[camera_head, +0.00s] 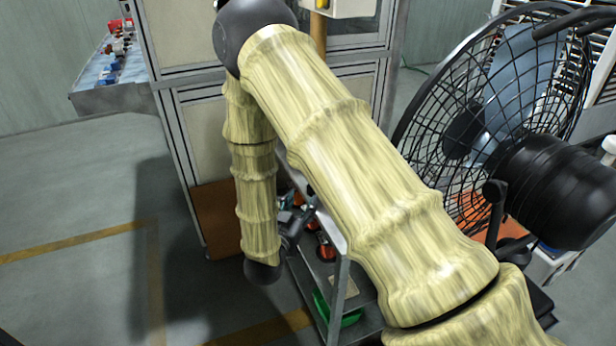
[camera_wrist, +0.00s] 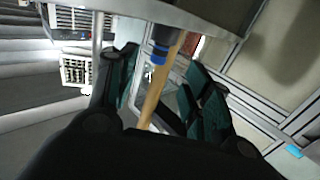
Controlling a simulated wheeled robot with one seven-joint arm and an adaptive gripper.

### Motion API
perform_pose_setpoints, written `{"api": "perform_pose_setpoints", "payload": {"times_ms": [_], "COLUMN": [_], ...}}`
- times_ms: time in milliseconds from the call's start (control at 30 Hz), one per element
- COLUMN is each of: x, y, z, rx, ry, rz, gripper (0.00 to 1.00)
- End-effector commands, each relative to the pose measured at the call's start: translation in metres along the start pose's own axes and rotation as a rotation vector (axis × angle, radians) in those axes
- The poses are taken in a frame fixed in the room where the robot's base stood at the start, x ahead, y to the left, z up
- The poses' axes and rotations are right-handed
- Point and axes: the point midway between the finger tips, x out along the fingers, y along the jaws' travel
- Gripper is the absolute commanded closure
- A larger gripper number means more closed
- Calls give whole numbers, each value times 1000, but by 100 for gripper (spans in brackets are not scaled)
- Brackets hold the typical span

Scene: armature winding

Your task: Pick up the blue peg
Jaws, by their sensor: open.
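The blue peg (camera_wrist: 160,48) shows in the wrist view near the top middle, at the edge of a grey surface. My gripper (camera_wrist: 160,68) is open, with a dark, teal-padded finger on either side of the peg's line. The peg appears just beyond the fingertips, and I cannot tell whether anything touches it. In the head view my gripper (camera_head: 292,222) is a small dark shape by the shelf cart, partly hidden by my arm. I cannot make out the peg there.
The metal shelf cart (camera_head: 340,305) holds reddish spools (camera_head: 325,247) and a green bin (camera_head: 322,305). A large black fan (camera_head: 480,120) stands at the right. A cabinet (camera_head: 200,130) stands behind my arm. Open floor (camera_head: 75,200) lies at the left. A tan rod (camera_wrist: 158,95) crosses the wrist view.

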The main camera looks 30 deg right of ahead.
Motion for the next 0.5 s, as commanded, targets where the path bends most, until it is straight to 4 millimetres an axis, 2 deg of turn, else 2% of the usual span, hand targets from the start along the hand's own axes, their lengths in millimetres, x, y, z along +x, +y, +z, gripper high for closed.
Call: {"api": "perform_pose_setpoints", "payload": {"times_ms": [400, 500], "x": [49, 55], "y": [1, 1], "z": [-1, -1], "rx": [1, 0], "ry": [0, 0], "rz": [2, 1], "gripper": [50, 50]}}
